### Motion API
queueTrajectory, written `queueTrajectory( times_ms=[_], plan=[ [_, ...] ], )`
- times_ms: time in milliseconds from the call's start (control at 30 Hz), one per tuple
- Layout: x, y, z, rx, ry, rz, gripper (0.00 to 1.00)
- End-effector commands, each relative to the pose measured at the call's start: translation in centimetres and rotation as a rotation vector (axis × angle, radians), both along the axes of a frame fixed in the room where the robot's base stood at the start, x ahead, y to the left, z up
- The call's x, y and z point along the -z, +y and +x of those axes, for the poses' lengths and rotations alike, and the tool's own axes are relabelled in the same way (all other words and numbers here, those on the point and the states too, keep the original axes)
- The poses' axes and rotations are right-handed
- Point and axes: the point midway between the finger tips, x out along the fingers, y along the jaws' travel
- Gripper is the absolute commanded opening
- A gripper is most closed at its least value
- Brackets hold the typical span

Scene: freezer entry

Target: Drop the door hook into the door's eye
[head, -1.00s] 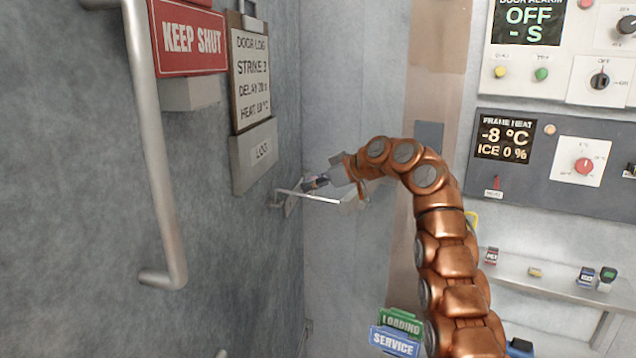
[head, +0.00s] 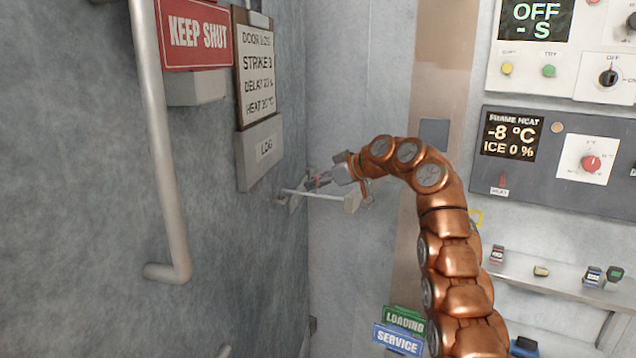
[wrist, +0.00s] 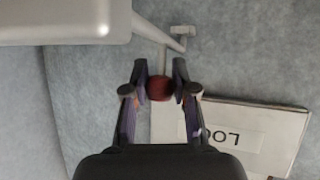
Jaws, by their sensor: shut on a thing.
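The door hook (head: 318,195) is a thin pale metal rod. In the wrist view my gripper (wrist: 160,87) is shut on a dark red round knob (wrist: 159,90), which seems to belong to the hook. Beyond the knob, the rod shows next to a small metal fitting on the door, likely the eye (wrist: 183,33). I cannot tell whether the hook's tip is in it. The fingers hide part of the knob.
A LOG box (head: 261,153) and a clipboard hang on the door just above and left of my gripper. A long door handle (head: 160,130) stands farther left. Control panels (head: 555,160) and a shelf are at the right.

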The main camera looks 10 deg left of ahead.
Motion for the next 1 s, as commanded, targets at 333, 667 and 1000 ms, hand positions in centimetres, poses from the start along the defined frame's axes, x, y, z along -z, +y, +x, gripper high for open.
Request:
queueTrajectory(
  times_ms=[333, 667, 1000],
  plan=[
    [0.27, 0.58, -0.38, -0.014, 0.007, -0.002, 0.0],
    [0.09, 0.1, -0.12, -0.004, 0.003, 0.0, 0.53],
    [-0.14, -0.35, -0.09, 0.0, 0.001, 0.0, 0.53]
  ],
)
